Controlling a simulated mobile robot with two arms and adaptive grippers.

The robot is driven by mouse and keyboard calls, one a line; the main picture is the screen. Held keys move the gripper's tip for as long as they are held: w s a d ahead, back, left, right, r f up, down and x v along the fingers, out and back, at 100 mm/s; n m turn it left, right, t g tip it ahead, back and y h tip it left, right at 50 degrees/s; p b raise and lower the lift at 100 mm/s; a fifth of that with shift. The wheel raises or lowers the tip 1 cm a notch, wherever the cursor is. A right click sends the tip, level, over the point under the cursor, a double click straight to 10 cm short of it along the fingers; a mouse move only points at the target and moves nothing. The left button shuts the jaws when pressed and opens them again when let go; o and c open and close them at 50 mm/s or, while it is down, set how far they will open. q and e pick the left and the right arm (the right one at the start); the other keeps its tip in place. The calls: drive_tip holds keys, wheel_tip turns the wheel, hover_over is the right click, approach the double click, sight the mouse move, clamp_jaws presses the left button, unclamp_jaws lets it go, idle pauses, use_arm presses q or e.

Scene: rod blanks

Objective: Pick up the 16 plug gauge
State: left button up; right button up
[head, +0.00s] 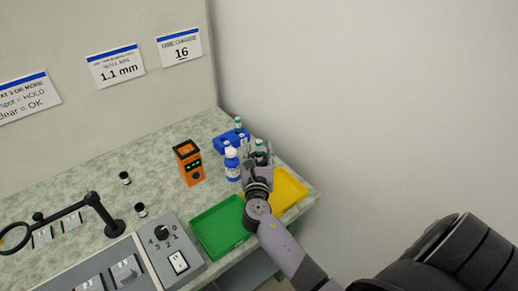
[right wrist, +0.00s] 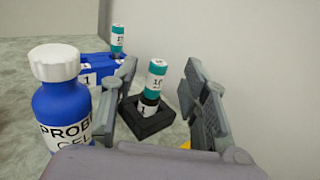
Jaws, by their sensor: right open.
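A plug gauge (right wrist: 157,78) with a teal top and a white label stands upright in a black square holder (right wrist: 148,122). Its label seems to read 16, but the small print is hard to make out. My right gripper (right wrist: 162,82) is open, with one finger on each side of the gauge in the right wrist view and nothing gripped. In the head view the right gripper (head: 258,165) is at the back right of the bench, largely covering the holder. A second teal-topped gauge (right wrist: 118,38) stands in a blue block (right wrist: 92,68) farther back. My left gripper is out of view.
A blue gel bottle (right wrist: 62,100) stands close left of the right gripper. An orange device (head: 188,163), a green tray (head: 218,228) and a yellow tray (head: 288,190) are nearby. A wall rises beyond the bench. A sign (head: 180,48) reads 16.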

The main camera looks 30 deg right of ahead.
sight(259, 141)
drive_tip(key=x, duration=0.5)
drive_tip(key=shift+f, duration=0.1)
drive_tip(key=shift+c, duration=0.2)
clamp_jaws()
